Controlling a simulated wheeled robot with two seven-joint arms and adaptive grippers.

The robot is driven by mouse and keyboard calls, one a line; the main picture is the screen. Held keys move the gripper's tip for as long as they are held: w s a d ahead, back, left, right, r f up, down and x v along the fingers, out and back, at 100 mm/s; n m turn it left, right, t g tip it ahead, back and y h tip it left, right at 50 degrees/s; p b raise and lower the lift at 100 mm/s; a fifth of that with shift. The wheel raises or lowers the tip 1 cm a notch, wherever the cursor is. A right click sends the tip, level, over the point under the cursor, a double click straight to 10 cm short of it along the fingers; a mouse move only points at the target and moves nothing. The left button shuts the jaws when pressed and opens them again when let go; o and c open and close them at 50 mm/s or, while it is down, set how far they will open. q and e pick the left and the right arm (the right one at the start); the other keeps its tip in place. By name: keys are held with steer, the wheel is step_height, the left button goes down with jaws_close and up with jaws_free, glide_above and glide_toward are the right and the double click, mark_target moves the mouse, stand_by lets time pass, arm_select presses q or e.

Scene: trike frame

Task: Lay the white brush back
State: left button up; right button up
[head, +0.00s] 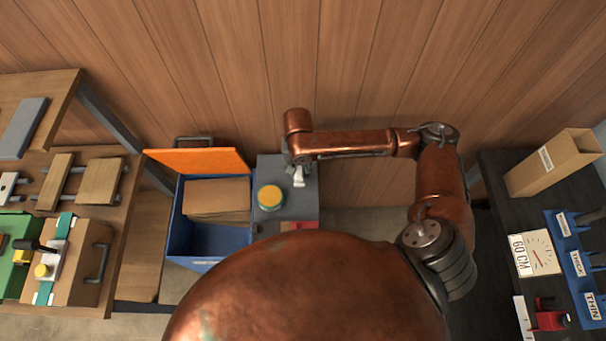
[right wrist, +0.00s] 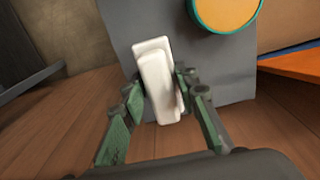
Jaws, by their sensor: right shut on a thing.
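The white brush (right wrist: 158,85) is between the green fingers of my right gripper (right wrist: 155,98) in the right wrist view. The fingers are shut on its sides. In the head view the white brush (head: 299,176) shows just below my right gripper (head: 298,166), over the grey surface (head: 298,208). I cannot tell whether the brush touches that surface. The grey surface also lies behind the brush in the right wrist view (right wrist: 215,75). My left gripper is not in view.
A round tin with a yellow top (head: 270,197) stands on the grey surface, left of the brush. A blue box (head: 208,241) with an orange lid (head: 197,160) is farther left. A wooden bench (head: 128,185) is at the left, a dark table (head: 512,215) at the right.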

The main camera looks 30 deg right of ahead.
steer(key=shift+d+f, duration=0.35)
steer(key=shift+f, duration=0.1)
steer(key=f+b, duration=0.1)
steer(key=f, duration=0.1)
steer(key=d+f+b, duration=0.1)
steer(key=f, duration=0.1)
steer(key=shift+w+f, duration=0.2)
steer(key=shift+r, duration=0.15)
steer(key=o, duration=1.1)
step_height(320, 180, up, 12)
steer(key=p, duration=0.3)
steer(key=shift+p, duration=0.3)
